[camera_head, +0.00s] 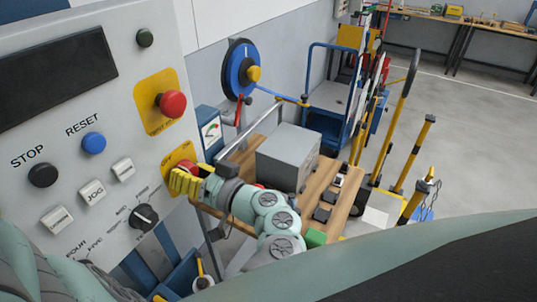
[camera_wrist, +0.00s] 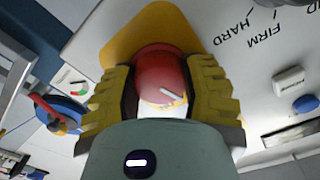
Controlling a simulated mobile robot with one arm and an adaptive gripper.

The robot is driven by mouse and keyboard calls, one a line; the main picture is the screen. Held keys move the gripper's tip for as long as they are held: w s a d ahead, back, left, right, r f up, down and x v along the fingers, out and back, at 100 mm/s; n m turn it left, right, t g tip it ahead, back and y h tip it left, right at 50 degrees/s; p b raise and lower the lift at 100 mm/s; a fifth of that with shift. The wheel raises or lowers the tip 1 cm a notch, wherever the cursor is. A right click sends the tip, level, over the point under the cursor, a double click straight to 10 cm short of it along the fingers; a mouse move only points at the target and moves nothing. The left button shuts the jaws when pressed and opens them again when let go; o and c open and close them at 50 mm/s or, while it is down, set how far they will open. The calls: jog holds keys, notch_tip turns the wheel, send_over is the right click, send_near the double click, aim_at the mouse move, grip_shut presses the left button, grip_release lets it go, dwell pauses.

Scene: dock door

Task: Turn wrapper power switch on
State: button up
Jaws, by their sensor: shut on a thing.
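The wrapper power switch is a red knob (camera_wrist: 158,70) on a yellow plate (camera_wrist: 125,38) on the pale control panel; a white mark on the knob's face runs at a slant. In the head view the yellow plate (camera_head: 171,160) with its OFF label shows low at the panel's right side, and the knob is partly hidden behind my gripper (camera_head: 188,182). In the wrist view the yellow ribbed fingers of my gripper (camera_wrist: 161,90) stand on both sides of the knob, shut on it. The switch's exact position cannot be told.
A red emergency stop button (camera_head: 172,104) on a yellow plate sits just above. Blue RESET (camera_head: 94,142), black STOP (camera_head: 43,175) and a black selector knob (camera_head: 145,216) are nearby. A wooden table (camera_head: 340,190) with a grey box (camera_head: 287,157) stands close right.

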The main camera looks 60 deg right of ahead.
jog(key=m+p, duration=0.3)
jog(key=m, duration=0.3)
jog(key=shift+r+m, duration=0.15)
jog(key=shift+m, duration=0.15)
jog(key=m+p, duration=0.3)
jog(key=m, duration=0.1)
jog(key=shift+m, duration=0.4)
jog(key=shift+p, duration=0.3)
jog(key=shift+f+m, duration=0.25)
jog(key=shift+m, duration=0.25)
jog(key=o, duration=1.2)
jog(key=shift+r, duration=0.1)
